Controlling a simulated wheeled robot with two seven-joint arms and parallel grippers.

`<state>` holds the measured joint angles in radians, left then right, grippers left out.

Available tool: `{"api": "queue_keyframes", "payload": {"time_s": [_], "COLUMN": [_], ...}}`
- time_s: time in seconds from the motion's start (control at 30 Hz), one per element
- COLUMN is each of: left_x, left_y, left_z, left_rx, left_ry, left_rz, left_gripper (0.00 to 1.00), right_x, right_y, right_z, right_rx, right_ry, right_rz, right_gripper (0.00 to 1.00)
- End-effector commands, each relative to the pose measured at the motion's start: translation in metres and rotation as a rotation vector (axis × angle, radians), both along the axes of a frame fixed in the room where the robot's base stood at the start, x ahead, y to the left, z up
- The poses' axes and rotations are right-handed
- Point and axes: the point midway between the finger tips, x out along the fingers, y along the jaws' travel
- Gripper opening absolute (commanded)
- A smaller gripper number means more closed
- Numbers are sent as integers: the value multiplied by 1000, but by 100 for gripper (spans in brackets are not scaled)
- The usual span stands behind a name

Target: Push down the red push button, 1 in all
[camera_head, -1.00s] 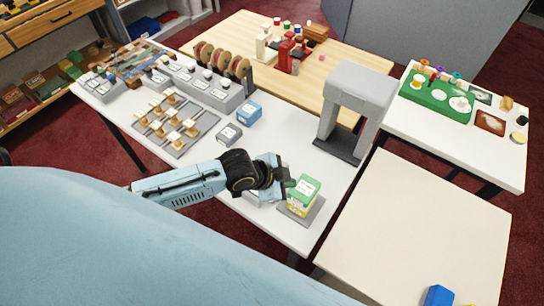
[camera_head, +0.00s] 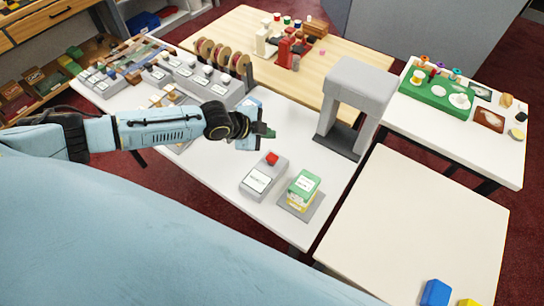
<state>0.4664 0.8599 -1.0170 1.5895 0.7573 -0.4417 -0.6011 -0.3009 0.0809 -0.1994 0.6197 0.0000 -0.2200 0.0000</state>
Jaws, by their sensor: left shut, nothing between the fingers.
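The red push button (camera_head: 272,157) sits on top of a grey box (camera_head: 256,182) with a white label, near the front right of the white table. The button is fully in sight, and nothing touches it. My left gripper (camera_head: 268,132) is shut and empty, behind the button box in the picture and apart from it. My left arm reaches in from the left above the table. My right gripper is not in view.
A green and yellow carton stack (camera_head: 303,187) stands on a grey pad just right of the button box. A grey arch (camera_head: 359,95) stands behind it. Grey switch boxes (camera_head: 203,83) line the back left.

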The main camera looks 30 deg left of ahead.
Motion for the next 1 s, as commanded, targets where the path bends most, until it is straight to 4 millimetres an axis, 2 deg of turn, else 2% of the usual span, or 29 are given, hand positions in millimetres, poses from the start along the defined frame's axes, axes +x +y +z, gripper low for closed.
{"api": "queue_keyframes", "payload": {"time_s": [0.43,0.6,0.73,1.0], "left_x": [0,0,0,0], "left_y": [0,0,0,0], "left_z": [-59,-78,-84,-83], "left_rx": [-1,-1,-1,-1], "left_ry": [0,1,0,0], "left_rz": [1,0,1,1], "left_gripper": [0,0,0,0], "right_x": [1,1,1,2], "right_y": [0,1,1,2], "right_z": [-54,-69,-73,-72], "right_rx": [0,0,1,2], "right_ry": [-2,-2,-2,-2], "right_rz": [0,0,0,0], "right_gripper": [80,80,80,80]}}
